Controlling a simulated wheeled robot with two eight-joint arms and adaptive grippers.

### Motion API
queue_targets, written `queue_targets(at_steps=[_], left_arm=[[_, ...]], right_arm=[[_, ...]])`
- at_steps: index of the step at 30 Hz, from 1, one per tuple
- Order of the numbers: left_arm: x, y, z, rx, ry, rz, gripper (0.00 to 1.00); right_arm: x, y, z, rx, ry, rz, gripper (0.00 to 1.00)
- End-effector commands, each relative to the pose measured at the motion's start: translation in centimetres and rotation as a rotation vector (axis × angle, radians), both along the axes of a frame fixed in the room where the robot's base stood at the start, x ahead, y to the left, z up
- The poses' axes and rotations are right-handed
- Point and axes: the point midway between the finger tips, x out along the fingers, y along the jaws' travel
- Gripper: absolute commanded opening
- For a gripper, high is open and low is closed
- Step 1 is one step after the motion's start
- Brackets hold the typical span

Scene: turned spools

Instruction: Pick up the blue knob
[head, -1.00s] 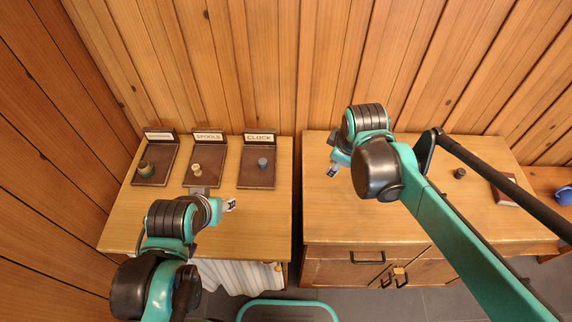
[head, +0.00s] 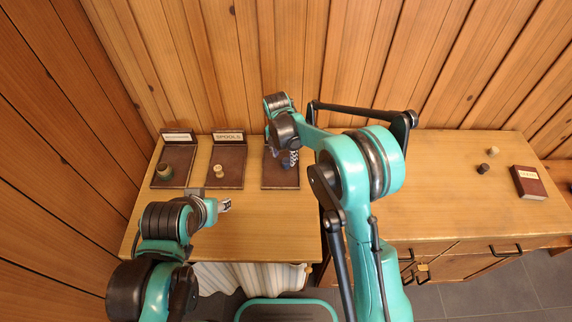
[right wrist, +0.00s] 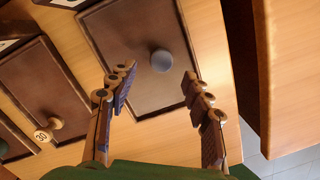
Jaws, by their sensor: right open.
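The blue knob (right wrist: 162,61) stands on the brown right-hand tray (right wrist: 120,32) in the right wrist view. In the head view the knob is hidden behind my right arm and gripper. My right gripper (head: 288,160) is over that tray (head: 281,181). In the right wrist view the right gripper (right wrist: 159,80) is open and empty. Its two fingers are apart, and the knob shows between and beyond their tips, not held. My left gripper (head: 225,205) hangs over the front of the left table, too small to read its jaws.
The tray labelled SPOOLS (head: 231,152) holds a pale spool (head: 219,171). The far-left tray (head: 179,152) holds a green-brown spool (head: 165,172). On the right table stand two small spools, one pale (head: 494,151) and one dark (head: 483,168), and a red-brown book (head: 528,183). A gap separates the tables.

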Motion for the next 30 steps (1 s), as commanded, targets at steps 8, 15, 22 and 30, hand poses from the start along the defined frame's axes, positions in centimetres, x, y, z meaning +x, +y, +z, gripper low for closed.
queue_targets(at_steps=[8,15,22,30], left_arm=[[0.0,0.0,-2.1,0.0,0.0,0.0,0.45],[0.0,0.0,-2.1,0.0,0.0,0.0,0.45],[0.0,0.0,-2.1,0.0,0.0,0.0,0.45],[0.0,0.0,-2.1,0.0,0.0,0.0,0.45]], right_arm=[[1.1,-0.6,-4.0,0.001,-0.001,-0.002,0.5],[1.1,-0.7,-4.7,0.001,-0.001,-0.003,0.5],[1.1,-0.7,-4.6,0.001,-0.001,-0.003,0.11],[1.1,-0.7,-4.6,0.001,-0.001,-0.003,0.11]])
